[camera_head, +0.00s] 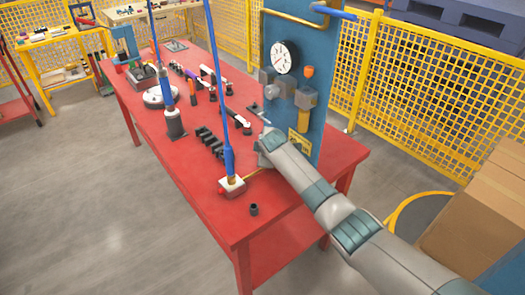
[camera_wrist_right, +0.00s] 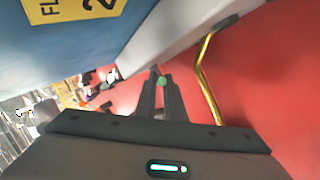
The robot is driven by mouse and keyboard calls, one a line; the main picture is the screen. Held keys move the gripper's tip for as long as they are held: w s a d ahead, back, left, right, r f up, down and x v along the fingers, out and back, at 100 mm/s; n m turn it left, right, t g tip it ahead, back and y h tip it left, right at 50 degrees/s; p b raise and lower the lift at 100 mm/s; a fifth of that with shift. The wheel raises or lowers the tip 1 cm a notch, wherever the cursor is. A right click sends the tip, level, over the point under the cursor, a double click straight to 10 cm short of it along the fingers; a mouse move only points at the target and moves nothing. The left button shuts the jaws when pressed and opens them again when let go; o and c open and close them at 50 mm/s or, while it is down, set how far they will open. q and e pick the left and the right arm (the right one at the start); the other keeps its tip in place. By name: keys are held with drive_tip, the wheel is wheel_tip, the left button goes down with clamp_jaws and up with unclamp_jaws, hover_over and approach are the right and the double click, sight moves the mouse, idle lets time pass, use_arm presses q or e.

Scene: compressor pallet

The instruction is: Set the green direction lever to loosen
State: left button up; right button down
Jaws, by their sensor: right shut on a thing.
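The green direction lever (camera_wrist_right: 161,80) shows in the right wrist view only as a small green piece between my fingertips. My right gripper (camera_wrist_right: 162,88) is shut on it, low over the red table. The rest of the lever is hidden by the fingers, so I cannot tell its setting. In the head view my right arm reaches in from the lower right to the foot of the blue panel (camera_head: 328,95), and its wrist hides the lever. My left gripper is in neither view.
The panel carries a round gauge (camera_head: 285,57), an orange-topped valve (camera_head: 306,98) and a yellow label (camera_head: 299,142). The red table (camera_head: 200,185) holds sockets and tools. A blue hose (camera_head: 229,160) hangs to a block. A brass pipe (camera_wrist_right: 206,75) runs beside my right fingers.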

drive_tip(key=c, duration=2.1)
unclamp_jaws()
drive_tip(key=shift+s+r, duration=0.1)
drive_tip(key=shift+v, duration=1.15)
drive_tip(key=b+v, duration=0.2)
drive_tip(key=v, duration=1.2)
drive_tip(key=shift+s+r, duration=0.25)
drive_tip(key=shift+s, duration=0.1)
drive_tip(key=shift+d, duration=0.1)
